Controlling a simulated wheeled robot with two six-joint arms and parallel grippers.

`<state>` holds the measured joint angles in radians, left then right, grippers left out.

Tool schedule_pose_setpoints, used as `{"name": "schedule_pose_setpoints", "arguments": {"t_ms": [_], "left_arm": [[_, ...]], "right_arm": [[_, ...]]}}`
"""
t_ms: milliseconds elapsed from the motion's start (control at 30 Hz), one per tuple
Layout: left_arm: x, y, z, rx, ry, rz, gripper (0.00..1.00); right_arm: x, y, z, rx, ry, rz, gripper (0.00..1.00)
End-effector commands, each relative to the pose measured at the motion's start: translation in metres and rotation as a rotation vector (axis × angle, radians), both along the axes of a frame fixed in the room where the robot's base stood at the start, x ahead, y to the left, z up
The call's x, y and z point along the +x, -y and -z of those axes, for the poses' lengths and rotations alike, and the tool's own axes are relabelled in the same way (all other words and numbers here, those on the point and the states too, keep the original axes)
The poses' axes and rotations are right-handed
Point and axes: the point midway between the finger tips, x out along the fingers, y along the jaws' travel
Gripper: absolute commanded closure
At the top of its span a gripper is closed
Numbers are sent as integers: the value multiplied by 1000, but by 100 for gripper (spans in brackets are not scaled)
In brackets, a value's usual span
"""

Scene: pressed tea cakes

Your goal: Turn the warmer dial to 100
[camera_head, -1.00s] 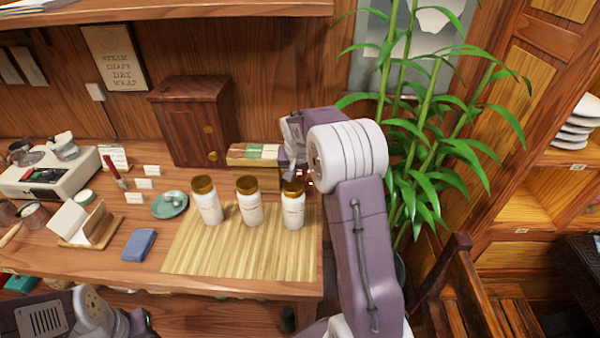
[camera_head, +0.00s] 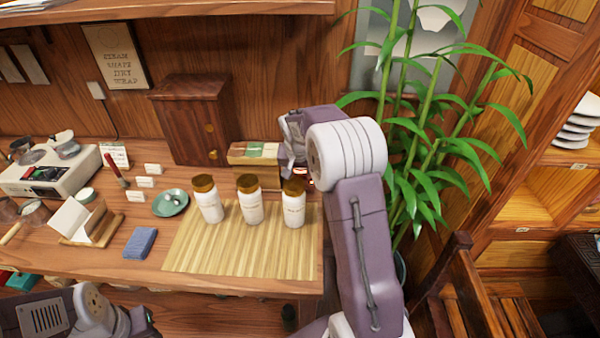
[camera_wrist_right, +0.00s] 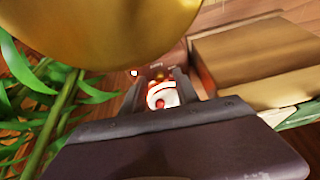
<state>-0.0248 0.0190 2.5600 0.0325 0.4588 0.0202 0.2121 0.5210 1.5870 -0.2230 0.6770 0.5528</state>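A small white and red part (camera_wrist_right: 162,95), which looks like the warmer dial, shows between the finger tips in the right wrist view. Its markings are too blurred to read. In the head view only a bit of red (camera_head: 303,173) shows there, behind the jars and beside my right gripper (camera_head: 294,155). My right gripper (camera_wrist_right: 160,90) points down at this part, its fingers apart on either side of it; I cannot tell if they touch it. My left gripper (camera_head: 143,320) is low at the bottom left, its fingers too unclear to judge.
Three gold-lidded white jars (camera_head: 250,203) stand on a bamboo mat (camera_head: 240,255) just in front. A gold lid (camera_wrist_right: 80,30) looms close in the wrist view. A box (camera_wrist_right: 255,65) lies close beside the right gripper. A leafy plant (camera_head: 425,130) stands to the right.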

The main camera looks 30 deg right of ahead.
Motion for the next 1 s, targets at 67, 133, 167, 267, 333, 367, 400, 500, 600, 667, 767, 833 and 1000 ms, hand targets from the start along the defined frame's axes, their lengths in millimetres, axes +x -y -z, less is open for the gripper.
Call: {"name": "schedule_pose_setpoints", "arguments": {"t_ms": [67,133,167,267,333,367,400,500,600,667,767,833,1000], "left_arm": [[0,0,-1,0,0,0,64],[0,0,-3,0,0,0,64],[0,0,-4,0,0,0,64],[0,0,-6,0,0,0,64],[0,0,-7,0,0,0,64],[0,0,-7,0,0,0,64],[0,0,-8,0,0,0,64],[0,0,-9,0,0,0,64],[0,0,-8,0,0,0,64],[0,0,-8,0,0,0,64],[0,0,-8,0,0,0,64],[0,0,-8,0,0,0,64],[0,0,-8,0,0,0,64]], "right_arm": [[-2,-2,-9,0,4,-1,63],[-6,-5,-23,-1,5,-1,63],[-8,-6,-29,-1,6,-1,63],[-16,-11,-51,0,6,0,63],[-20,-14,-64,0,5,0,63],[-22,-15,-68,0,4,0,63],[-24,-17,-73,0,4,0,63],[-27,-19,-81,0,1,0,63],[-28,-19,-84,0,1,0,63],[-29,-19,-83,0,1,0,63],[-29,-19,-83,0,1,0,63],[-28,-19,-83,-2,0,-8,63],[-26,-27,-81,-51,-37,-248,63]]}}
